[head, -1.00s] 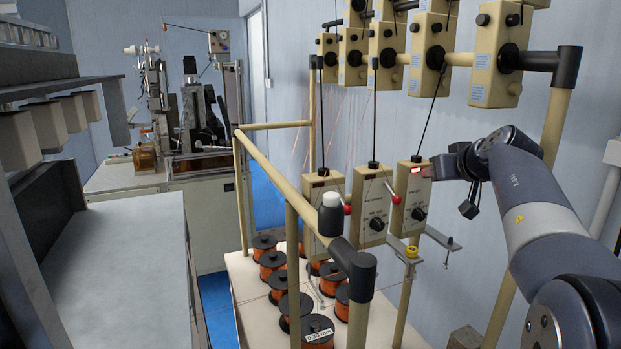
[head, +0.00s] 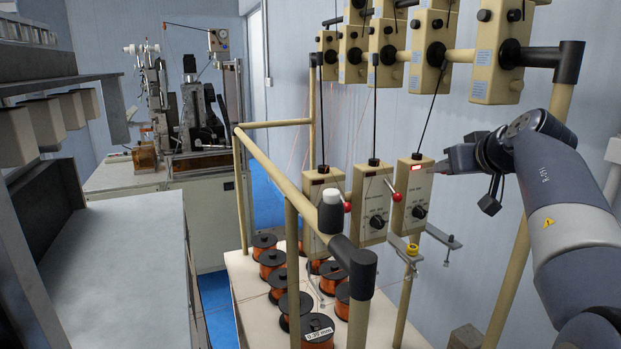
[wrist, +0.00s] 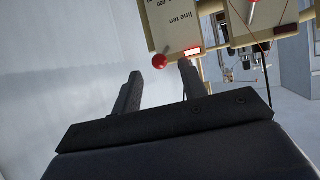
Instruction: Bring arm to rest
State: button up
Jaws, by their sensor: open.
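My gripper (head: 440,167) is at the end of my arm on the right side of the head view, just right of the nearest beige tensioner box (head: 412,192). In the wrist view my gripper (wrist: 160,80) shows two dark fingers spread apart with nothing between them. The same tensioner box (wrist: 178,22) lies beyond the fingertips there, with its red-ball lever (wrist: 160,61) and a lit red display (wrist: 193,52). I cannot tell the exact gap between the fingertips and the box.
A beige tube frame (head: 270,160) carries more tensioner boxes (head: 359,205) and an upper row (head: 498,50). Orange wire spools (head: 299,312) stand on the platform below. A grey bench (head: 110,260) is at left, a winding machine (head: 195,110) at the back. Blue floor shows between them.

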jog(key=x, duration=0.5)
jog(key=shift+w, duration=0.1)
jog(key=shift+f, duration=0.2)
jog(key=shift+s+t, duration=0.3)
jog(key=shift+t, duration=0.2)
jog(key=shift+w+f, duration=0.1)
jog(key=shift+f, duration=0.15)
jog(key=shift+m+t, duration=0.3)
jog(key=shift+t, duration=0.2)
jog(key=shift+d+f+m+t+y, duration=0.1)
jog(key=shift+f+m+t+y, duration=0.35)
jog(key=shift+t, duration=0.85)
jog(key=shift+f+t, duration=0.7)
jog(key=shift+t, duration=0.3)
jog(key=shift+f+m+t+b, duration=0.35)
jog(key=shift+f+t, duration=0.15)
jog(key=shift+t, duration=0.4)
jog(key=shift+f+t+y+b, duration=0.15)
jog(key=shift+t+y+b, duration=0.15)
jog(key=shift+t, duration=0.2)
